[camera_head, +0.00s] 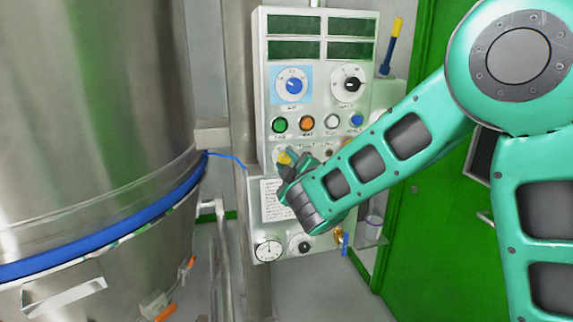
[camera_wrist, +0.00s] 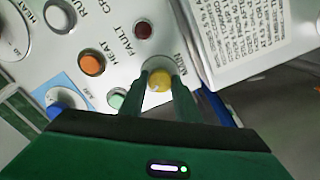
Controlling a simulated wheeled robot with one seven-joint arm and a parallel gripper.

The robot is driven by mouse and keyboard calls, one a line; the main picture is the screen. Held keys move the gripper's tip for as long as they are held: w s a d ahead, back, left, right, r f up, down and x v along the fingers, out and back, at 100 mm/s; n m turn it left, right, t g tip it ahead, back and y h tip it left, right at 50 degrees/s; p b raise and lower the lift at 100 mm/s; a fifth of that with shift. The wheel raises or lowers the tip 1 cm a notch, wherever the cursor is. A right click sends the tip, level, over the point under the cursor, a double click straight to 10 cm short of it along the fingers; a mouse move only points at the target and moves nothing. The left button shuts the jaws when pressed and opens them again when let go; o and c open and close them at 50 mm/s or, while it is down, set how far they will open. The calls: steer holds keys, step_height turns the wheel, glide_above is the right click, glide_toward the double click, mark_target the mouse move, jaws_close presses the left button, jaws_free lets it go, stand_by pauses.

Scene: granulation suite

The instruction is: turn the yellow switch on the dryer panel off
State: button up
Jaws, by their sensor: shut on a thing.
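The dryer panel (camera_head: 310,95) is a pale upright box with displays, dials and coloured buttons. The yellow switch (camera_head: 284,155) is on its lower left part, below the green button. In the wrist view the yellow switch (camera_wrist: 159,80) sits between the two fingertips of my gripper (camera_wrist: 160,88), on a round grey base. My gripper (camera_head: 287,168) reaches the panel from the right and is shut on the yellow switch. The fingers partly hide the switch, and I cannot tell its exact angle.
A sloping label plate (camera_wrist: 250,35) stands beside my fingers. A large steel vessel (camera_head: 90,110) fills the left, and a green door (camera_head: 430,230) is at right.

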steer(key=shift+f+n, duration=0.15)
steer(key=shift+n, duration=0.15)
steer(key=o, duration=1)
steer(key=shift+o, duration=0.2)
steer(key=v, duration=1)
steer(key=shift+s, duration=0.3)
steer(key=shift+d, duration=0.15)
